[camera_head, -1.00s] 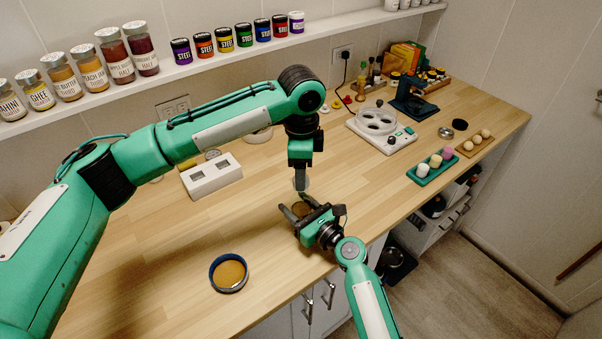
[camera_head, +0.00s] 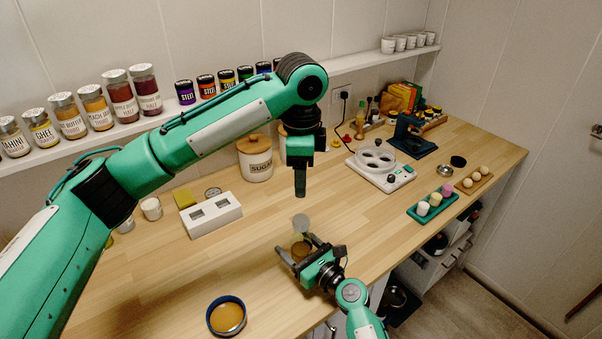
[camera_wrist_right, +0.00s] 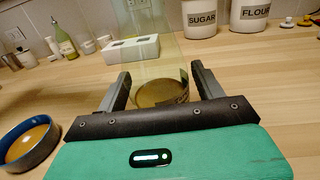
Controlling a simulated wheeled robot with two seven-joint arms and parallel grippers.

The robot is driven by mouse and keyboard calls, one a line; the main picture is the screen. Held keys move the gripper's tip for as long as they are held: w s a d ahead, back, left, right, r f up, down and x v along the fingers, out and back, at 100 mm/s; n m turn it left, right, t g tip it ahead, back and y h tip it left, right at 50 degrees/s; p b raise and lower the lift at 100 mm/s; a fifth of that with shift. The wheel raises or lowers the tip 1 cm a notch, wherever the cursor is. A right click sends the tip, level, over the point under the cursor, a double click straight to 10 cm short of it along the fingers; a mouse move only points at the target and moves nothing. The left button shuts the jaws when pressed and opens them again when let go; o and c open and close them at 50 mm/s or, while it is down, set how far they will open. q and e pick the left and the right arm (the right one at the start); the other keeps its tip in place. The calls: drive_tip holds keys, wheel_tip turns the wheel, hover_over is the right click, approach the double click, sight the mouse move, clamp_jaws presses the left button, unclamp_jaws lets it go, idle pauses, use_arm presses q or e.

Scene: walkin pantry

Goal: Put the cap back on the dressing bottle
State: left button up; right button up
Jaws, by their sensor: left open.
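The dressing bottle (camera_wrist_right: 160,60) is clear, with amber at its base. I cannot tell whether this disc is the cap or the bottle's mouth. My left gripper (camera_head: 300,193) is open, pointing down above and apart from the bottle, seen edge-on. I see nothing in it.
A blue-rimmed round dish (camera_head: 227,316) with amber inside is at the front left. A white block with openings (camera_head: 212,214), a sugar canister (camera_head: 255,160) and a white appliance (camera_head: 380,167) stand farther back. Jars line the shelf. Bare wood surrounds the bottle.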

drive_tip(key=shift+o, duration=0.2)
drive_tip(key=shift+s+d, duration=0.1)
drive_tip(key=b+v, duration=0.2)
drive_tip(key=v, duration=1)
drive_tip(key=shift+f, duration=0.1)
drive_tip(key=shift+v, duration=0.85)
